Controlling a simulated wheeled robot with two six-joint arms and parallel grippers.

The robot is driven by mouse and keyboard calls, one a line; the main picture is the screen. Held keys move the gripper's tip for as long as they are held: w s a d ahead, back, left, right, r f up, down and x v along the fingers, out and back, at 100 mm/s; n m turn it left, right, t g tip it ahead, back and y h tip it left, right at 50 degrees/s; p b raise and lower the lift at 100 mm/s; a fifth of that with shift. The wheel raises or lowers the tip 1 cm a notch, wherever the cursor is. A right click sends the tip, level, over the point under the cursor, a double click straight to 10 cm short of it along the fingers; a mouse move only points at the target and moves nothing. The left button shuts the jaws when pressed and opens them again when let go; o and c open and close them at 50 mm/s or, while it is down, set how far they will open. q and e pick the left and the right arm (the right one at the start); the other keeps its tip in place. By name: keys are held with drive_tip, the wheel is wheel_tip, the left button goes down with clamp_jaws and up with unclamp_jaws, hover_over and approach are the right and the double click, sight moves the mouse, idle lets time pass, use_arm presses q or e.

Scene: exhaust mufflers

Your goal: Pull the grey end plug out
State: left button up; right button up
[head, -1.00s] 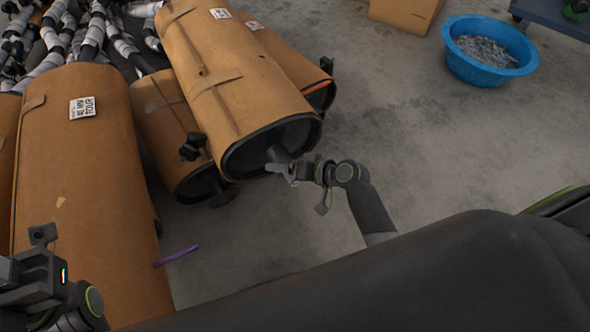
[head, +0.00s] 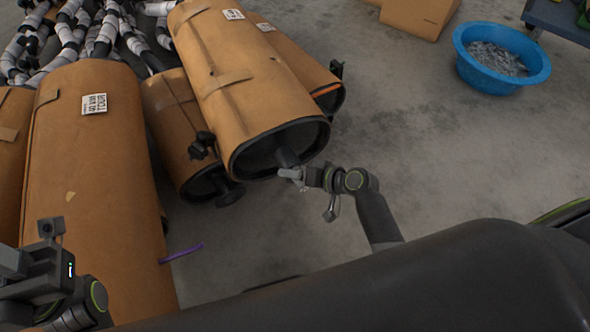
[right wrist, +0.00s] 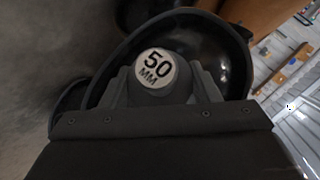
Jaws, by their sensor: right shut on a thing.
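The grey end plug (head: 287,158) shows at the dark end face of the upper tan-wrapped muffler (head: 262,108). It is a short dark grey stub pointing out toward my right gripper (head: 292,174). My right gripper is shut on it. In the right wrist view the plug's round pale face marked "50 MM" (right wrist: 156,68) sits between the two fingers, with the black end behind it. I cannot tell how deep the plug sits in the muffler. My left gripper (head: 42,255) is at the lower left, beside a large muffler; its fingertips are not clear.
More tan mufflers lie alongside, one big one (head: 95,190) at left with a purple strip (head: 182,253) at its side. A blue tub (head: 502,57) of metal bits and a cardboard box (head: 420,14) stand at the back right. The floor around my right arm is clear.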

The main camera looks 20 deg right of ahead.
sight(302, 191)
drive_tip(key=shift+s+d+p, duration=0.15)
drive_tip(key=shift+s+p, duration=0.1)
drive_tip(key=shift+s, duration=0.7)
drive_tip(key=shift+s+d+p, duration=0.2)
drive_tip(key=shift+s+p, duration=0.1)
drive_tip(key=shift+s, duration=0.7)
drive_tip(key=shift+s+d+p, duration=0.15)
drive_tip(key=shift+s+p, duration=0.1)
drive_tip(key=shift+s, duration=0.7)
